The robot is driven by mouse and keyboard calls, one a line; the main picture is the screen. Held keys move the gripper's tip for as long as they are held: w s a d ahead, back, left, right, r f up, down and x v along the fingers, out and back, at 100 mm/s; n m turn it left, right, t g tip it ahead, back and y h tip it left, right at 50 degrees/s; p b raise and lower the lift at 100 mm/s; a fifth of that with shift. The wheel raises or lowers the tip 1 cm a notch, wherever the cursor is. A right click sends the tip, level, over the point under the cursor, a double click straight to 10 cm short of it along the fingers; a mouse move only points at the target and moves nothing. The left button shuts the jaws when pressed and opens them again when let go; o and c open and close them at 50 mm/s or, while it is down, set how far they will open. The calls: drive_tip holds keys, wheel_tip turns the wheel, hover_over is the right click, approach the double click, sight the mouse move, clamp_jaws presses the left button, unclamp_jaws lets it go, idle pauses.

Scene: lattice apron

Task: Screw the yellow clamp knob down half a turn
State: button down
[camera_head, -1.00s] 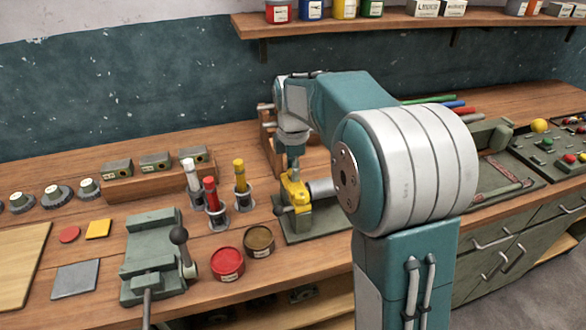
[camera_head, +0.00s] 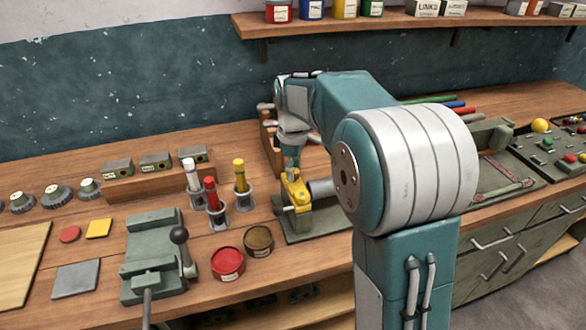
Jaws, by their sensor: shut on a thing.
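The yellow clamp knob (camera_head: 295,188) sits at the top of a clamp on a dark green base plate (camera_head: 302,232), near the middle of the bench. A grey cylinder (camera_head: 322,188) lies beside it, partly hidden by my arm. My gripper (camera_head: 292,172) points down from above and is shut on the knob. Its fingertips are small in the picture and partly merge with the knob.
Left of the clamp stand red, white and yellow capped tools (camera_head: 240,176) in holders. Two round tins (camera_head: 228,263) and a green vise (camera_head: 153,255) with a ball-ended lever stand nearer the front. A wooden rack is behind my gripper.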

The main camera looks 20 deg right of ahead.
drive_tip(key=m, duration=0.7)
drive_tip(key=shift+f, duration=0.1)
drive_tip(key=m, duration=0.7)
drive_tip(key=shift+m, duration=0.4)
drive_tip(key=m, duration=0.3)
drive_tip(key=shift+m, duration=0.3)
drive_tip(key=m, duration=0.3)
drive_tip(key=shift+m, duration=0.3)
drive_tip(key=m, duration=0.6)
